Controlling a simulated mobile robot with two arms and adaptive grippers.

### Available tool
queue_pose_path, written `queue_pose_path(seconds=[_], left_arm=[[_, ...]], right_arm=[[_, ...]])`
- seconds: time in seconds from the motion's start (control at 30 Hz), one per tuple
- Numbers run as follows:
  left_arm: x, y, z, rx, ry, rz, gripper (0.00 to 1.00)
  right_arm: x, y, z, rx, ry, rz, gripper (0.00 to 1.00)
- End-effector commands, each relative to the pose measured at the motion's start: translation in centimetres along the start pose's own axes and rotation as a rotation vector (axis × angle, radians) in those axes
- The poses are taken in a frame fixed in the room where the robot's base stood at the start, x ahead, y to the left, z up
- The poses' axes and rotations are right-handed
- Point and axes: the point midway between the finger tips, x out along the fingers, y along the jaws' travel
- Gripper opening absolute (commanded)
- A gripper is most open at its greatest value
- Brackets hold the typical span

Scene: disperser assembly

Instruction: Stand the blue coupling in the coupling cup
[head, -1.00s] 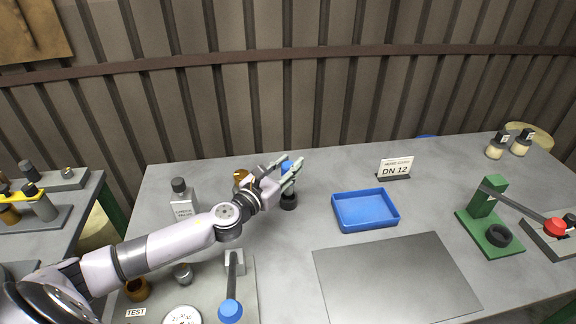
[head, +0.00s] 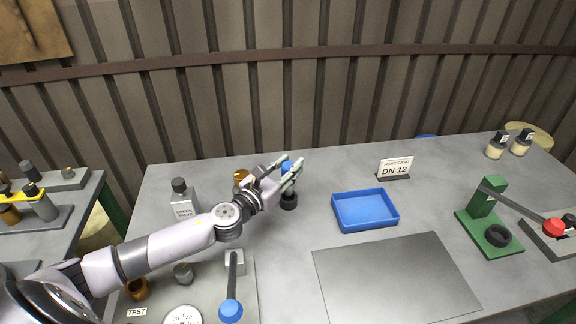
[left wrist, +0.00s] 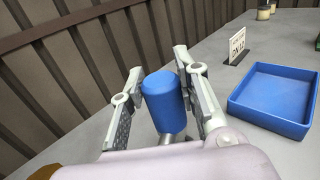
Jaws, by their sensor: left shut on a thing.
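The blue coupling (left wrist: 166,103) is upright between the two fingers of my left gripper (head: 289,170), which is shut on it. In the head view the coupling (head: 287,167) shows only in part, as the fingers cover much of it. A small black cup (head: 289,201), which looks like the coupling cup, stands on the table directly below the gripper. My right gripper is not in view.
A blue tray (head: 366,224) lies right of the cup, with a DN 12 card (head: 395,168) behind it. A brass part (head: 240,177) and a grey labelled block (head: 184,203) stand to the left. A green press (head: 489,215) stands far right. A flat grey plate (head: 397,281) lies in front.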

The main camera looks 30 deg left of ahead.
Motion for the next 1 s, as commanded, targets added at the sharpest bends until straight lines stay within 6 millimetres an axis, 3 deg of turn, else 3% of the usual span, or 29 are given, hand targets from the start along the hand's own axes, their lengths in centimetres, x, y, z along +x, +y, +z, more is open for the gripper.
queue_pose_path(seconds=[1.0], left_arm=[[0.0,0.0,-1.7,0.0,-0.003,0.001,0.0]], right_arm=[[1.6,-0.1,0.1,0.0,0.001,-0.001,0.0]])
